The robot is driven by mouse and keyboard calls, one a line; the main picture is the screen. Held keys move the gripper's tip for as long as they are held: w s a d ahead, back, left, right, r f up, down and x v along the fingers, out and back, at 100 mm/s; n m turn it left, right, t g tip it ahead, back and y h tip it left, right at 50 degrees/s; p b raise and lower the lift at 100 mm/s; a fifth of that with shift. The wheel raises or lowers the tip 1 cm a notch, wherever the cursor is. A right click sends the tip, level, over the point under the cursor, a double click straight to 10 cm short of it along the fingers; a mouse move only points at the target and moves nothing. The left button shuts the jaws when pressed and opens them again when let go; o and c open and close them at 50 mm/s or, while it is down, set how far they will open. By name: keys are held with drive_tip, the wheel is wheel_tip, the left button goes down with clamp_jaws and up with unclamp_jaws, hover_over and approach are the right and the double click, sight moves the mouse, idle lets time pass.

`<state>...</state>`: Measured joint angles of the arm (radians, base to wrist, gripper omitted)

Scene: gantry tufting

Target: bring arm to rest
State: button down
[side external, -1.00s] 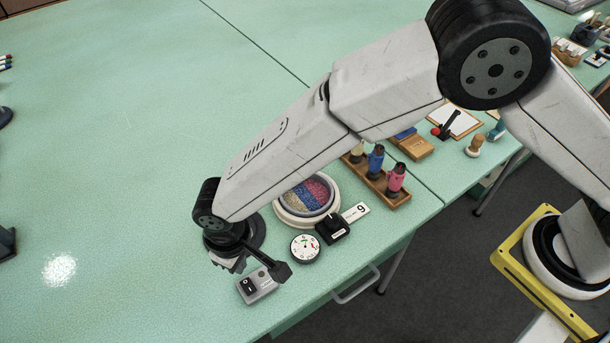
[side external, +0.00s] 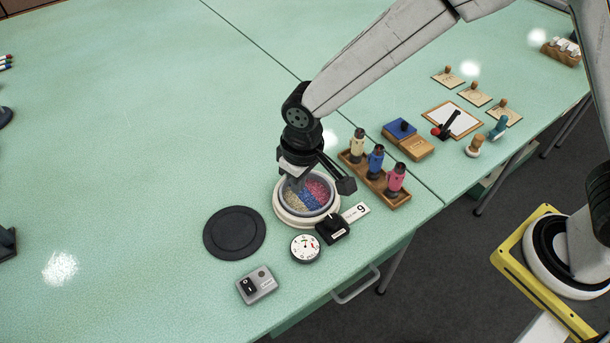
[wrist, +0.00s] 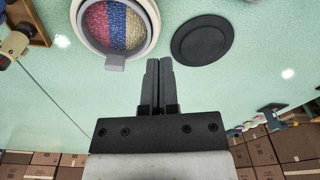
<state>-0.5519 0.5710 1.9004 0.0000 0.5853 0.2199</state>
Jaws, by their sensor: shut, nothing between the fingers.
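My gripper (wrist: 159,62) is shut and empty, its two dark fingers side by side in the wrist view. In the side view my gripper (side external: 292,180) hangs above the back edge of a round white-rimmed hoop (side external: 283,211) with yellow, blue and pink tufted bands. The hoop also shows at the upper left of the wrist view (wrist: 151,45), left of the fingertips. A flat black disc (side external: 234,233) lies on the table left of the hoop; it shows right of the fingertips in the wrist view (wrist: 202,38).
A grey switch box (side external: 258,286), a round dial (side external: 305,248) and a black block (side external: 333,230) sit near the front edge. A wooden rack (side external: 397,199) holds three bottles. Blocks, stamps and cards stand further right. The table's left side is largely clear.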

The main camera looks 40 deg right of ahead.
drive_tip(key=s+d+r+m, duration=0.1)
drive_tip(key=s+d, duration=0.2)
drive_tip(key=d, duration=0.4)
drive_tip(key=s+d+r+m+t, duration=0.1)
drive_tip(key=s+d+r, duration=0.1)
drive_tip(key=d, duration=0.6)
drive_tip(key=s+d+r+m, duration=0.1)
drive_tip(key=s+d+r, duration=0.1)
drive_tip(key=s+d, duration=0.3)
drive_tip(key=d, duration=0.3)
drive_tip(key=shift+d+m+t+h, duration=0.25)
drive_tip(key=shift+m+t+h, duration=0.05)
drive_tip(key=shift+m+t, duration=0.1)
drive_tip(key=shift+w, duration=0.1)
